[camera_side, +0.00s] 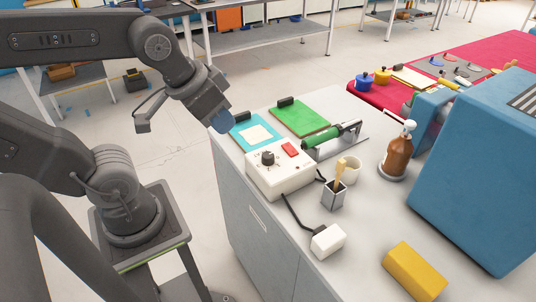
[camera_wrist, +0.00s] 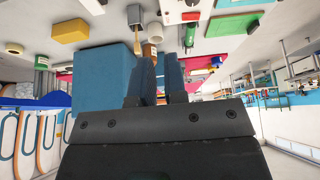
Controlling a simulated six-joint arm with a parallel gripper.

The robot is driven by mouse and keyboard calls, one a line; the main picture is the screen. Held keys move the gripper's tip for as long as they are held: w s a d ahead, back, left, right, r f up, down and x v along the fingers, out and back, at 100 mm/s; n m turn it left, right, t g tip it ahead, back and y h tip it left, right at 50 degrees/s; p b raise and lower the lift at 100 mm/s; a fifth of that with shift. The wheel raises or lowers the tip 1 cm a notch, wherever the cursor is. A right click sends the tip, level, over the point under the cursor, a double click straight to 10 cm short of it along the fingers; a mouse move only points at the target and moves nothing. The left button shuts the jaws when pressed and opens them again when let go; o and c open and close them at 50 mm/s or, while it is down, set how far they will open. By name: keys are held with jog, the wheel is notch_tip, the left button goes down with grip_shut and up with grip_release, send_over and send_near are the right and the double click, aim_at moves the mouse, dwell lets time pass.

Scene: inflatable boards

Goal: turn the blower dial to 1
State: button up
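The blower control box (camera_side: 281,179) is a white box on the grey bench in the side view. Its black dial (camera_side: 267,158) is on top, beside a red switch (camera_side: 290,149); the dial's markings are too small to read. My gripper (camera_side: 222,120) is in the air above and left of the box, apart from the dial and empty. In the wrist view my gripper's blue fingers (camera_wrist: 161,78) stand apart with a narrow gap. The white box (camera_wrist: 180,14) shows at the top edge of that view, partly cut off.
A blue board (camera_side: 242,134) and a green board (camera_side: 300,118) lie behind the box. A green roller (camera_side: 337,137), a brush holder (camera_side: 333,196), a brown bottle (camera_side: 397,155), a white block (camera_side: 327,240) and a yellow block (camera_side: 415,271) stand nearby. Cables run from the box.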

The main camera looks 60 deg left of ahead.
aim_at(268, 154)
jog(key=o, duration=0.6)
jog(key=w+a+f+n+g, duration=0.1)
jog(key=w+a+n+g, duration=0.2)
jog(key=w, duration=0.4)
jog(key=shift+w+f+n, duration=0.25)
jog(key=shift+n, duration=0.45)
jog(key=o, duration=0.3)
jog(key=w+a+f+n+g, duration=0.2)
jog(key=w+a+f+n, duration=0.2)
jog(key=w+f, duration=0.1)
jog(key=shift+w+g, duration=0.3)
jog(key=shift+w, duration=0.6)
notch_tip(268, 154, down, 14)
jog(key=shift+c, duration=0.2)
jog(key=c, duration=0.9)
